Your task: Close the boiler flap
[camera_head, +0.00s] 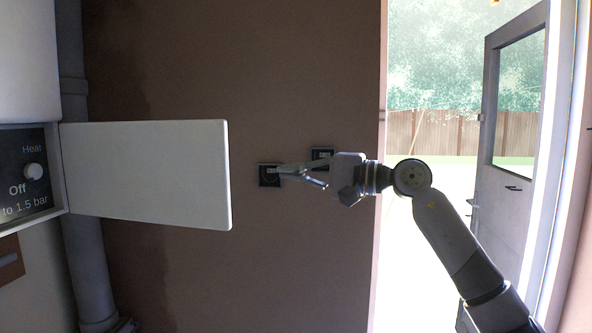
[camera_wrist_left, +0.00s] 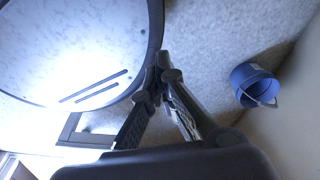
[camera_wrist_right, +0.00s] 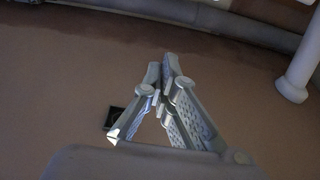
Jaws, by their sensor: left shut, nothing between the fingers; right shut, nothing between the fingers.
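The boiler flap (camera_head: 146,172) is a white rectangular panel in the head view. It stands open, hinged at its left edge beside the dark control panel (camera_head: 27,178), which has a white knob and the words "Heat", "Off" and "to 1.5 bar". My right gripper (camera_head: 280,174) is shut and empty, pointing left, to the right of the flap's free edge and apart from it. It also shows shut in the right wrist view (camera_wrist_right: 166,62). My left gripper (camera_wrist_left: 160,72) is shut and empty in the left wrist view; it is not visible in the head view.
Two dark wall plates (camera_head: 268,176) sit on the brown wall behind my right gripper. A grey pipe (camera_head: 91,268) runs below the flap. An open door (camera_head: 505,190) stands at the right. A blue bucket (camera_wrist_left: 253,85) stands on the floor in the left wrist view.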

